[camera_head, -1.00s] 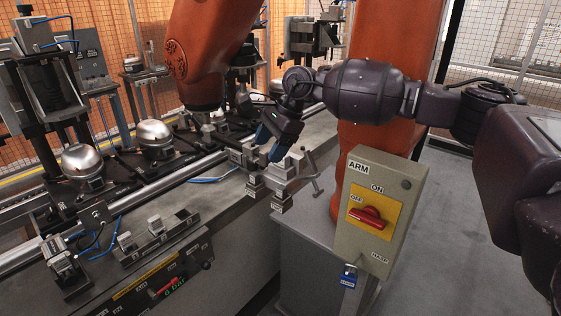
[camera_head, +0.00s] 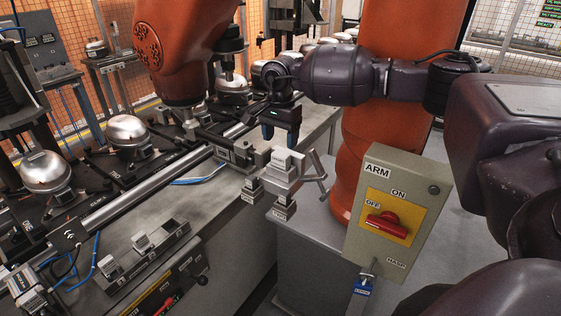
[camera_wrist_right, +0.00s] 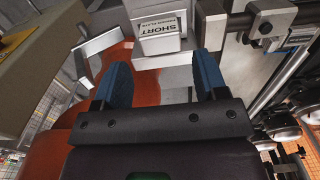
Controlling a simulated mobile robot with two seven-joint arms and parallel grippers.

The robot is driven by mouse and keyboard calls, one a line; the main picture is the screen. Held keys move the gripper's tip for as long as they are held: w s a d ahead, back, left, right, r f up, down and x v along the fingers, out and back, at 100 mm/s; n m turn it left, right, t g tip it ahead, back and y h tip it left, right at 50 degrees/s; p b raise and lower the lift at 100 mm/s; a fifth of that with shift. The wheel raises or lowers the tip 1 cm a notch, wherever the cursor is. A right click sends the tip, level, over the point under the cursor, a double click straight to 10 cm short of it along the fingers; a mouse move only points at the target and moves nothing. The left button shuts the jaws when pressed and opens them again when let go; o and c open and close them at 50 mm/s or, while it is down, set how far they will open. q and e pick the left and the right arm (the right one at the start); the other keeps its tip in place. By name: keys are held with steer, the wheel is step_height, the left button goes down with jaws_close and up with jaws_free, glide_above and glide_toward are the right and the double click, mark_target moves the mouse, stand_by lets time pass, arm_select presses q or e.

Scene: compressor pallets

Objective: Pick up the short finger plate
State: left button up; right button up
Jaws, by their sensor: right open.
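The short finger plate (camera_wrist_right: 158,28) shows in the right wrist view as a pale grey block with a white label reading SHORT, upside down. It lies just beyond my fingertips at the top centre. My right gripper (camera_wrist_right: 162,66) has two blue fingers spread wide with nothing between them. In the head view my right gripper (camera_head: 281,130) points down, just above and behind a grey metal holder (camera_head: 309,165) with several small pale blocks. Two lower blocks there carry labels too small to read, so I cannot tell which is the short plate. My left gripper is not in view.
A grey ARM switch box (camera_head: 408,190) with a red knob stands right of the holder. A large orange robot (camera_head: 388,130) stands behind it, and its arm hangs at upper left. A rail and fixtures with silver domes (camera_head: 127,130) fill the left bench.

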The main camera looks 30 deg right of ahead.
mark_target(281, 153)
steer(key=shift+f, duration=0.45)
steer(key=shift+w+f, duration=0.1)
steer(key=shift+f, duration=0.35)
steer(key=f+p, duration=0.1)
steer(key=f, duration=0.3)
steer(key=shift+d, duration=0.2)
steer(key=shift+f, duration=0.35)
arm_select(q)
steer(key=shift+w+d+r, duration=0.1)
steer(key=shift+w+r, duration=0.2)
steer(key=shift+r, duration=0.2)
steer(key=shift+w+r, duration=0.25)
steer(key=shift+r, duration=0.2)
arm_select(e)
steer(key=c, duration=0.7)
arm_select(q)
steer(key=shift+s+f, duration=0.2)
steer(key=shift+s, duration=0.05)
arm_select(e)
steer(key=shift+c, duration=0.5)
steer(key=shift+r, duration=0.1)
